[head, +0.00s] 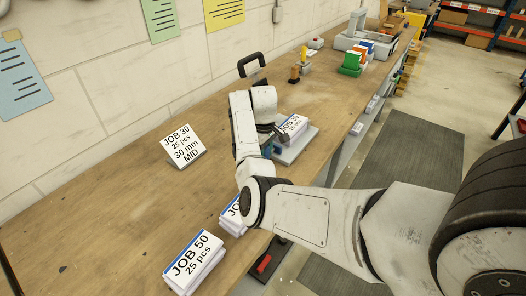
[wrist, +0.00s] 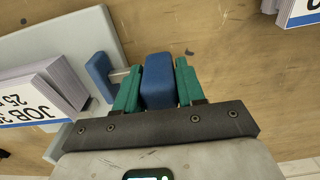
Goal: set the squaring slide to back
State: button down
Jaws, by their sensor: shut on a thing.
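The squaring slide shows in the wrist view as a blue block (wrist: 158,80) joined by a short metal rod to a smaller blue block (wrist: 98,76) at the grey plate's edge. My gripper (wrist: 158,72) is shut on the larger block, a green finger on each side. The light grey plate (wrist: 85,30) carries a paper stack labelled JOB (wrist: 40,90). In the head view the plate (head: 300,150) and its JOB 30 stack (head: 291,126) are partly behind my arm, which mostly hides the slide. I see no position marks on it.
A JOB 30, 30 mm, MID card (head: 183,146) stands on the wooden bench (head: 120,215). A JOB 50 stack (head: 194,262) and another stack (head: 232,216) lie nearer. The bench left of the card is clear.

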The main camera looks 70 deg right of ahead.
jog(key=shift+a, duration=0.1)
jog(key=c, duration=0.8)
grip_release()
jog(key=shift+w+a, duration=0.1)
jog(key=shift+a, duration=0.05)
jog(key=shift+o, duration=0.2)
notch_tip(320, 180, up, 11)
jog(key=shift+f, duration=0.1)
